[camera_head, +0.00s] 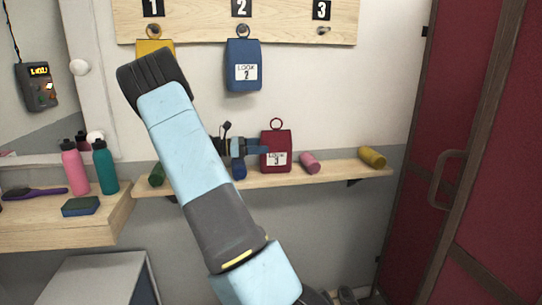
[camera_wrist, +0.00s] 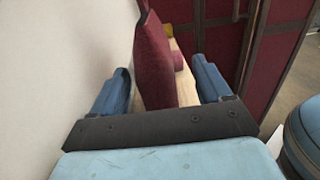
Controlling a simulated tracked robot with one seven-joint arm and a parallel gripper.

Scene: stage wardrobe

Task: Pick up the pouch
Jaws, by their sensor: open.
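A dark red pouch (camera_head: 277,138) with a white label reading LOOK 3 and a ring on top stands upright on the narrow wooden shelf (camera_head: 340,169). My gripper (camera_head: 262,147) comes at it from the left, in front of the wall. In the wrist view my gripper (camera_wrist: 160,66) is open, with one blue finger on each side of the red pouch (camera_wrist: 156,75). Gaps show between the pouch and both fingers. A blue pouch (camera_head: 243,58) labelled LOOK 2 hangs from hook 2. A yellow pouch (camera_head: 155,46) hangs under number 1, partly hidden by my arm.
A pink roll (camera_head: 309,163) and a yellow roll (camera_head: 372,156) lie right of the red pouch. A blue item (camera_head: 239,169) and a green one (camera_head: 157,174) are to its left. Hook 3 (camera_head: 323,31) is empty. A dark red door (camera_head: 450,150) bounds the right.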

